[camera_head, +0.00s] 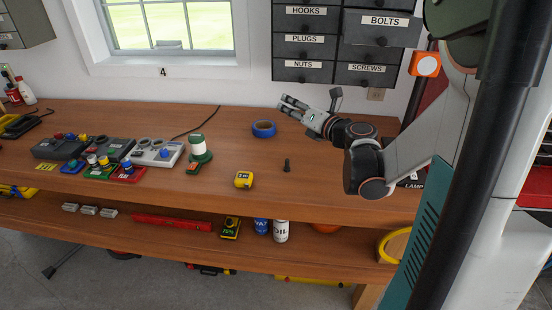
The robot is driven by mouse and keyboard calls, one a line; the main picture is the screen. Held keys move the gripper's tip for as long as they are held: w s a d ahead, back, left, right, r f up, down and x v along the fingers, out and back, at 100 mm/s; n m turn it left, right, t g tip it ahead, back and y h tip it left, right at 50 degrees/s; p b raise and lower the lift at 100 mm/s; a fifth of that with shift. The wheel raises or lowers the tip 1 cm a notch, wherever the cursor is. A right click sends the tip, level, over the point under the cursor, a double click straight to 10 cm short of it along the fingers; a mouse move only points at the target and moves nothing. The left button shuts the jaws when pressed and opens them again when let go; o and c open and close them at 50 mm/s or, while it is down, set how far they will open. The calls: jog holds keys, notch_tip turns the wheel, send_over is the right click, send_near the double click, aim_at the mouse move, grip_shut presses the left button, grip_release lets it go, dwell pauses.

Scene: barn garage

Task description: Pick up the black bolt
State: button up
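The black bolt (287,166) stands upright on the wooden workbench (245,155), right of the yellow tape measure (243,180). It is small in the head view and nothing hides it. My gripper (288,104) is above the bench, behind the bolt and near the blue tape roll, pointing left. Its fingers look parted, with nothing between them. It is apart from the bolt.
A blue tape roll (263,129) lies behind the bolt. Labelled drawers (305,43) hang on the wall above. The bench around the bolt is clear. A lower shelf (175,241) holds cans and tools.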

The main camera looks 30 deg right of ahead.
jog(key=s+d+f+n+g+b, duration=0.15)
jog(key=s+f+n, duration=0.25)
jog(key=f, duration=0.4)
jog(key=s+d+f+n+g, duration=0.3)
jog(key=s+f+n, duration=0.15)
jog(key=f, duration=0.45)
jog(key=b, duration=0.2)
send_near(288, 160)
jog(key=shift+w+a+f+m, duration=0.15)
jog(key=shift+w+f+m, duration=0.3)
jog(key=shift+f, duration=0.2)
jog(key=shift+r+b+x, duration=0.15)
jog(key=shift+b+x, duration=0.3)
jog(key=shift+x, duration=1.2)
jog(key=shift+r+b+x, duration=0.15)
jog(key=shift+b+x, duration=0.3)
jog(key=shift+x, duration=1.25)
jog(key=shift+w, duration=0.1)
jog(key=shift+r, duration=0.1)
jog(key=shift+c, duration=0.5)
grip_shut()
